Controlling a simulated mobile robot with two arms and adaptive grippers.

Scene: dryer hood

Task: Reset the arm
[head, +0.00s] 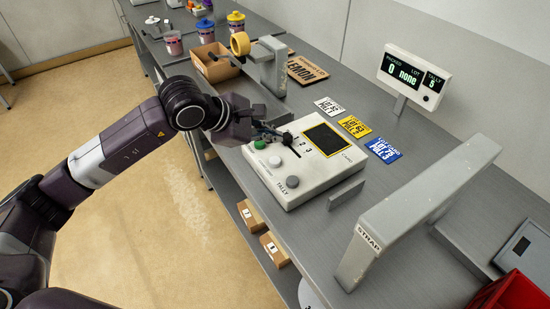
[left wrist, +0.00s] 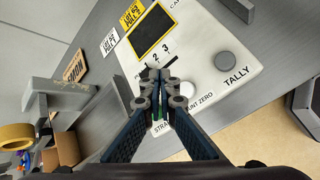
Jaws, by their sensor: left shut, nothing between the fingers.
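My left arm reaches in from the left in the head view. Its gripper (head: 265,132) is over the upper left part of the white control box (head: 318,192), by the green button (head: 260,145) and the 1-2-3 selector. In the left wrist view the gripper's fingers (left wrist: 163,80) are together, pointing at the box (left wrist: 205,40) near the numbers, with nothing between them. I cannot tell whether the fingertips touch the box. The grey TALLY button (left wrist: 224,61) is clear of the fingers. My right gripper does not show.
A grey STRAP arch (head: 420,200) stands right of the box. A display (head: 413,75) reads 0, none and 5. White, yellow and blue lot cards (head: 383,150) lie behind the box. A tape dispenser (head: 270,65) and cardboard tray (head: 213,65) stand at the back left.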

